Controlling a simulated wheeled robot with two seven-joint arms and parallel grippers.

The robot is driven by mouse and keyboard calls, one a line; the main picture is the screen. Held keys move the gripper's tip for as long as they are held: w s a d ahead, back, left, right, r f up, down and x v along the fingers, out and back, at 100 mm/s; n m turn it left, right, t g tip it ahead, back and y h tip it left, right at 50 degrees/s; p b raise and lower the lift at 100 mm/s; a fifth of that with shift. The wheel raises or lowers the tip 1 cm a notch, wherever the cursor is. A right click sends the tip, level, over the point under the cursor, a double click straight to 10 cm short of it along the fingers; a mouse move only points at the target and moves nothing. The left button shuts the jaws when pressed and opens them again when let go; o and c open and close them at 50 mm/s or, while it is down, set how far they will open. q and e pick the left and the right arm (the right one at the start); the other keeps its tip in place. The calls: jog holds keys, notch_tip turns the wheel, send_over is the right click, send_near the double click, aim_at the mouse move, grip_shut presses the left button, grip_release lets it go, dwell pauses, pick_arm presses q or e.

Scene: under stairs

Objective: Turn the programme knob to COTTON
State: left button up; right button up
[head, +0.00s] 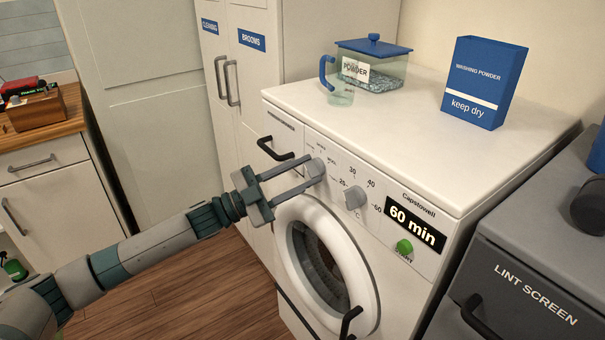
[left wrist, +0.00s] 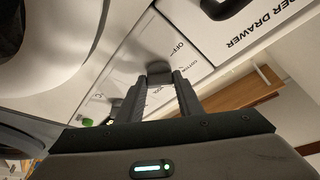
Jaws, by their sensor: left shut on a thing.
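The programme knob (head: 316,167) is a grey knob at the left of the white washing machine's front panel (head: 405,262). My left gripper (head: 311,173) reaches it from the left, with its two fingers shut on the knob. The left wrist view shows the knob (left wrist: 158,68) between the fingertips (left wrist: 157,78). There the label OFF is readable beside the knob, and a partly hidden label looks like COTTON. The direction of the knob's pointer cannot be told. My right gripper is not in view.
A second grey knob (head: 355,197) sits right of the programme knob, beside a "60 min" display (head: 415,226) and a green button (head: 404,246). A black drawer handle (head: 274,149) lies close above my gripper. The round door (head: 360,250) is below.

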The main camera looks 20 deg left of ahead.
pick_arm(q)
jog(key=o, duration=1.1)
jog(key=shift+b+v, duration=2.05)
jog(key=shift+v, duration=6.7)
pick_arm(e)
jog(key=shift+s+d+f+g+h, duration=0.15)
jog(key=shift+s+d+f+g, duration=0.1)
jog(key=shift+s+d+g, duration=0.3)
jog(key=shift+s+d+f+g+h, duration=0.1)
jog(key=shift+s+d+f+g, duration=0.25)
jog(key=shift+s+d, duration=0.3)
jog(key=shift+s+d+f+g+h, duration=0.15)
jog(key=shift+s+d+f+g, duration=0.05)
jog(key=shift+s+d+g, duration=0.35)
pick_arm(q)
jog(key=shift+f, duration=0.1)
